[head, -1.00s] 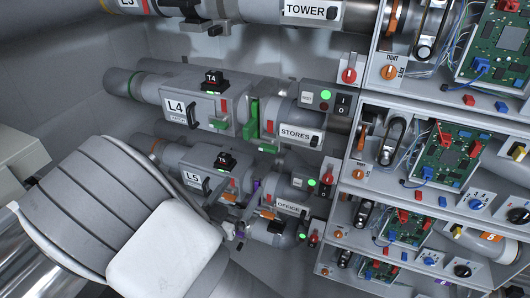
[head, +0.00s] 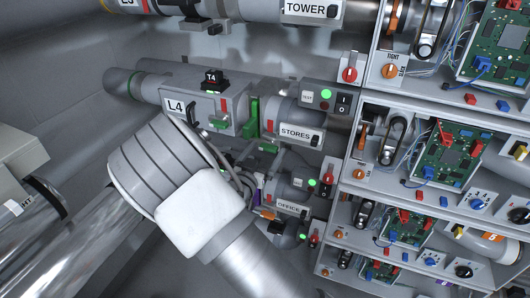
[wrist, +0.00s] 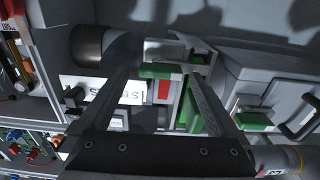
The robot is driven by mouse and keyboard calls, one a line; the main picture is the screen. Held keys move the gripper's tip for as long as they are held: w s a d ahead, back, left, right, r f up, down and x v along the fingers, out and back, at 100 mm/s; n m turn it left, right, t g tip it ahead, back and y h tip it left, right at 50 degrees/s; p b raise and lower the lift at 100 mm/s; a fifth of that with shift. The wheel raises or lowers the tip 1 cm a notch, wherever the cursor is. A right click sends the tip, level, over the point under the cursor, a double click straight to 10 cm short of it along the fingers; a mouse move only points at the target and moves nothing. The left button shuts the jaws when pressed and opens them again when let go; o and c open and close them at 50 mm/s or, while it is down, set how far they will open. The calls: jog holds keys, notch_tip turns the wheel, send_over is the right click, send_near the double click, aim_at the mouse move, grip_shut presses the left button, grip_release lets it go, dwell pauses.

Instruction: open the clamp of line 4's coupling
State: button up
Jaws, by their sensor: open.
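Line 4 runs across the upper middle of the head view, with the grey L4 box (head: 205,103) on the left and the STORES tube (head: 290,115) on the right. Its coupling, with a green clamp part (head: 252,117), sits between them. In the wrist view the scene is turned over: the STORES label (wrist: 103,90) is left and the L4 box (wrist: 285,85) right. My gripper (wrist: 162,76) is open and empty there, its fingers spread across the coupling. The green clamp part (wrist: 189,108) shows between them, close to the right finger; contact cannot be told. In the head view my arm hides the gripper.
A shelf rack (head: 355,110) with circuit boards and knobs stands on the right. A switch box with a green light (head: 326,94) sits above the STORES tube. The TOWER line (head: 275,10) passes above.

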grip_shut()
dwell(0.5)
